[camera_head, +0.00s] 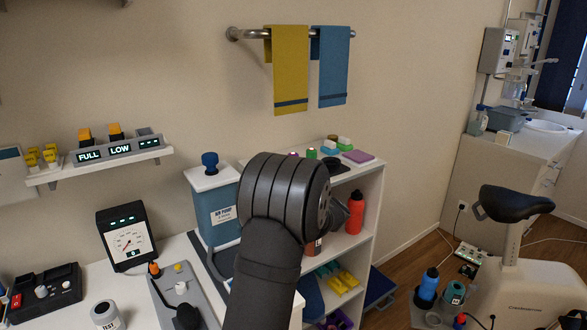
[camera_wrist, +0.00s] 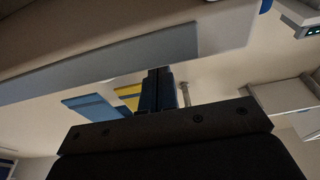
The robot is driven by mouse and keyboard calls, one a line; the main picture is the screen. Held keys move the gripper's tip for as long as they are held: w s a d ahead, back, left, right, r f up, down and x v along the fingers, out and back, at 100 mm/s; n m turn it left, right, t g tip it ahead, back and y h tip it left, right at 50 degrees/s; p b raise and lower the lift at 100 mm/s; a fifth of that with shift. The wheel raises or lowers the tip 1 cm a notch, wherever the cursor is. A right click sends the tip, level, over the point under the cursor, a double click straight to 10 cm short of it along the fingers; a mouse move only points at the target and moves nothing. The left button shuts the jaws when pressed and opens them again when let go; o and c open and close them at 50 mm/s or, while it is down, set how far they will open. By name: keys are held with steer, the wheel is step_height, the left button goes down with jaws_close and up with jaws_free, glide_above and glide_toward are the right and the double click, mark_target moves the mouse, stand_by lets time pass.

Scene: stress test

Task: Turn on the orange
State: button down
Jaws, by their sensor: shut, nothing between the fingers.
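Two orange switch-like blocks stand on the wall shelf at the left of the head view, one (camera_head: 85,135) above a "FULL" display and one (camera_head: 115,131) above a "LOW" display. A small orange knob (camera_head: 154,268) sits on a grey plate (camera_head: 172,292) on the white bench below. Which orange item the task means, I cannot tell. My gripper (camera_wrist: 156,90) is shut and empty in the wrist view. In the head view my dark arm rises at the centre, and its fingers cannot be made out there.
A gauge box (camera_head: 126,237), a blue pump box (camera_head: 216,207) and a white jar (camera_head: 106,315) stand around the plate. Shelves with a red bottle (camera_head: 355,212) are right of my arm. Yellow (camera_head: 290,70) and blue (camera_head: 333,65) towels hang above.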

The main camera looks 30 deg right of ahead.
steer(key=shift+f, duration=0.7)
steer(key=shift+s+f, duration=0.15)
steer(key=shift+f, duration=0.35)
steer(key=shift+s+r, duration=0.15)
steer(key=shift+r, duration=0.95)
steer(key=shift+s+r, duration=0.1)
steer(key=shift+r, duration=1)
steer(key=s+f, duration=0.4)
steer(key=s, duration=0.5)
steer(key=shift+f, duration=0.35)
